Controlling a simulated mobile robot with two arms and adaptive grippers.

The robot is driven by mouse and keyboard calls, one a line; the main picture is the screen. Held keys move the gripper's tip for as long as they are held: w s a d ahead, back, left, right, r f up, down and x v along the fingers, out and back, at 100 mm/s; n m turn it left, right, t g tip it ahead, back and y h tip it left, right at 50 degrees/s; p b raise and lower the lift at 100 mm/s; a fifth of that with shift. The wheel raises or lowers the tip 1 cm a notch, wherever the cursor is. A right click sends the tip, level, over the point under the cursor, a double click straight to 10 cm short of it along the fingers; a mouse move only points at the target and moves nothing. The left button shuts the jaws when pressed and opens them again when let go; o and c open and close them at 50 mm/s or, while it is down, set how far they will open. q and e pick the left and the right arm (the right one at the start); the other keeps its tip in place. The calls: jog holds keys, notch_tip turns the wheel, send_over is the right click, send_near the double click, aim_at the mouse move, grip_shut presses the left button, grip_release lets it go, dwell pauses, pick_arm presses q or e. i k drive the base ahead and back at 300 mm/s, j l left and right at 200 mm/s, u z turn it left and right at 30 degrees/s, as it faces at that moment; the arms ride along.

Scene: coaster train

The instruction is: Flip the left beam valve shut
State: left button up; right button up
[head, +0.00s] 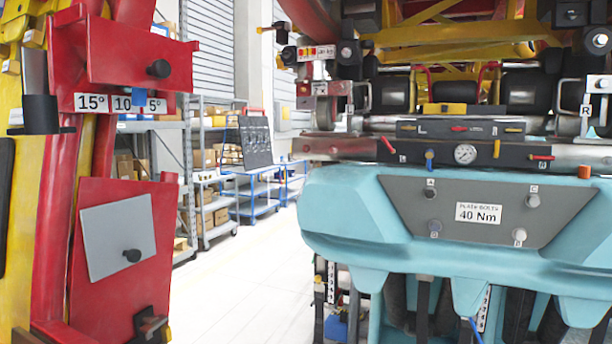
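A teal coaster car front (340,225) stands at the right. Above it lies a dark valve panel (440,152) with a round gauge (465,154). At the panel's left end a red lever (387,145) slants up to the left. A blue lever (429,158) and a yellow lever (497,148) point roughly up and down. At its right end a red lever (541,157) lies about level. A dark bar (440,129) above carries an L mark, a red handle (458,128) and a yellow handle (514,130). Which one is the left beam valve, I cannot tell. Neither gripper shows.
A grey plate (480,212) marked 40 Nm is on the car's front. A red and yellow structure (60,220) with angle labels (120,103) fills the left side. Shelves (205,165) and a blue cart (252,185) stand behind. The floor (240,280) between is clear.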

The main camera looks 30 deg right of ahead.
aim_at(384, 140)
jog(key=i+l, duration=0.1)
jog(key=l, duration=0.4)
jog(key=i+l, duration=0.1)
jog(key=l, duration=0.85)
jog(key=i+z, duration=0.05)
